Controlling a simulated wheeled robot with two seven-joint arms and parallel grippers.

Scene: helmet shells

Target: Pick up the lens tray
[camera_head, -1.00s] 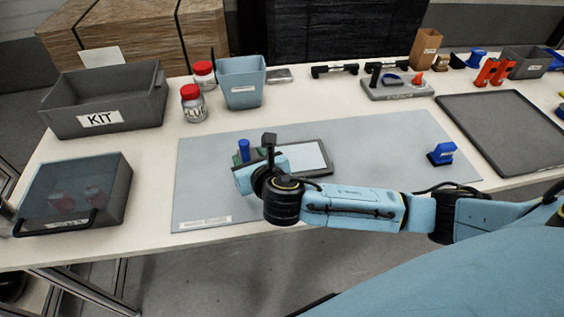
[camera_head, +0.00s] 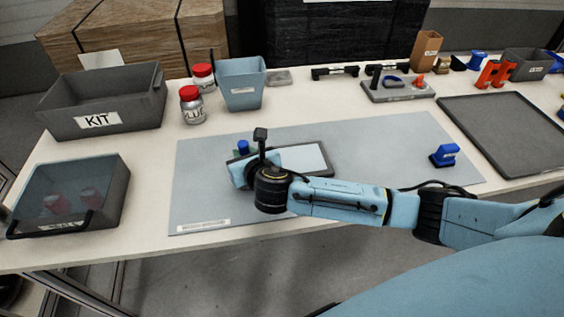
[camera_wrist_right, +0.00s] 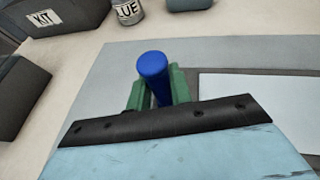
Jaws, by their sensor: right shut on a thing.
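The lens tray (camera_head: 322,159) appears to be the flat, dark-rimmed tray with a white panel, over the grey mat in the head view. Its white panel also shows in the right wrist view (camera_wrist_right: 255,90). A blue upright post (camera_head: 243,147) stands at its left end; whether it belongs to the tray I cannot tell. In the right wrist view, green finger-like pieces flank the blue post (camera_wrist_right: 152,68). My right gripper (camera_wrist_right: 155,92) is shut on the post; its wrist hides part of the tray. Whether the tray touches the mat is unclear. My left gripper is out of view.
The grey mat (camera_head: 370,140) has free room to the right, up to a small blue-handled part (camera_head: 445,155). A KIT bin (camera_head: 105,100), a lidded box (camera_head: 70,195), red-capped jars (camera_head: 193,105) and a blue bin (camera_head: 241,85) stand around it. A dark panel (camera_head: 510,130) lies at right.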

